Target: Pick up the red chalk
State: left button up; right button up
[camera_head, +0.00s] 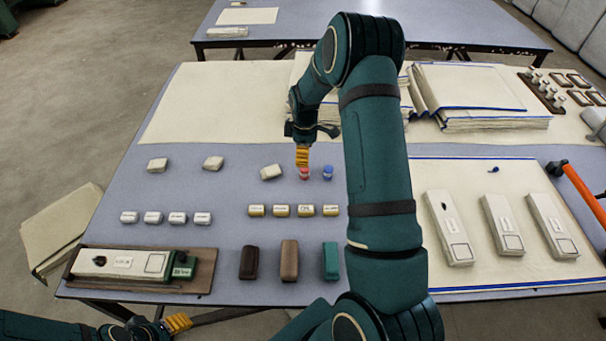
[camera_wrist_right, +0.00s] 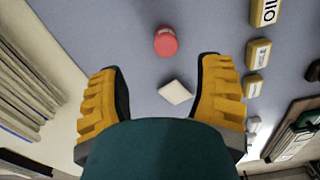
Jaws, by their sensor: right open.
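The red chalk (camera_head: 304,174) is a short red piece standing on the blue-grey table, just left of a blue piece (camera_head: 328,172). In the right wrist view the red chalk (camera_wrist_right: 166,41) lies ahead of the fingertips, roughly between their lines. My right gripper (camera_head: 302,157) points down just above and behind the red chalk in the head view.
A white block (camera_head: 271,172) lies left of the red chalk. Several small labelled blocks (camera_head: 305,210) stand in a row in front. Brown and green blocks (camera_head: 290,260) stand nearer. Stacked cloths (camera_head: 470,95) lie behind. My right arm hides the table's middle right.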

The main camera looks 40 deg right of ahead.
aim_at(304, 172)
notch_tip(304, 172, down, 3)
jog(key=shift+f, duration=0.2)
jog(key=f, duration=0.1)
jog(key=f+b, duration=0.1)
jog(key=f, duration=0.3)
jog(key=shift+s+a+f+b, duration=0.1)
jog(key=shift+s+a+b, duration=0.15)
jog(key=shift+a+b, duration=0.1)
grip_shut()
